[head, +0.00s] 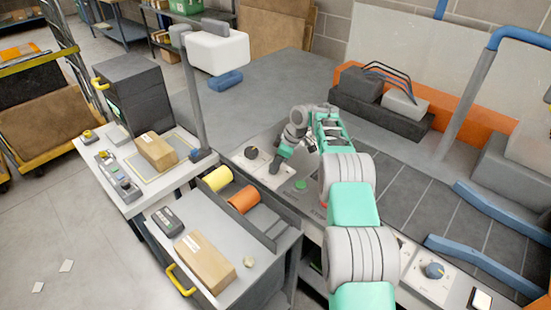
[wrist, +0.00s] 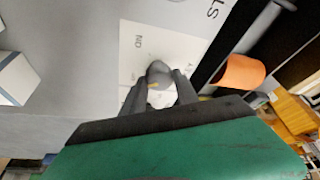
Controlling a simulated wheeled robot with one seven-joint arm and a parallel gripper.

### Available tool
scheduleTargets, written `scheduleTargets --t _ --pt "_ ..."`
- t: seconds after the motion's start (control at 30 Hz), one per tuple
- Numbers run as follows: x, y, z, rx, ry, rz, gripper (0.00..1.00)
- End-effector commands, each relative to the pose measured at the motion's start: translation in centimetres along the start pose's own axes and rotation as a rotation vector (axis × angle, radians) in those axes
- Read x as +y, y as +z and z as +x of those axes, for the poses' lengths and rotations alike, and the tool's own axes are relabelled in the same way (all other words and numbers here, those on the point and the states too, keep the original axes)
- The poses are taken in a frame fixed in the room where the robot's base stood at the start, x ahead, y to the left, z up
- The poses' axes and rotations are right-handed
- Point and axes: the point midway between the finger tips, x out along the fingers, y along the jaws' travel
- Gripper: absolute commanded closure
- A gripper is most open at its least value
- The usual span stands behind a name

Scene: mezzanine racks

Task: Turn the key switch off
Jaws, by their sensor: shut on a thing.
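My gripper (head: 276,163) reaches down to the light control panel in the head view. In the wrist view my gripper (wrist: 161,90) has its two dark fingers on either side of a rounded grey knob (wrist: 158,71) with a small yellow mark, and is shut on it. The knob sits on a white plate (wrist: 133,43) with partly visible lettering, "ND" on one side and "A" on the other. I cannot tell from the lettering whether this is the key switch. The fingers hide the knob's lower part. In the head view the gripper hides the held knob.
A dark knob (head: 251,152) and a green button (head: 300,185) are on the panel near my gripper. A blue knob (head: 433,270) is at lower right. Yellow (head: 218,178) and orange (head: 243,199) rolls lie in a dark tray. A grey post (head: 195,95) stands left.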

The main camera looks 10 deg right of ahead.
Motion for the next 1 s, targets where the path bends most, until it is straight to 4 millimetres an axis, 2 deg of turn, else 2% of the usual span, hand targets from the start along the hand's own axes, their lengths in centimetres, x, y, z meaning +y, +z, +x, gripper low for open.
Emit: scheduleTargets --t 0.67,0.7,0.9,1.0 --pt "-0.02 0.03 0.10 -0.001 -0.024 -0.054 1.00" --pt "-0.03 0.02 0.10 -0.001 -0.024 -0.054 0.61" --pt "-0.01 -0.02 0.08 0.000 -0.023 -0.054 0.45" --pt "0.00 -0.03 0.07 0.000 -0.023 -0.054 0.43"
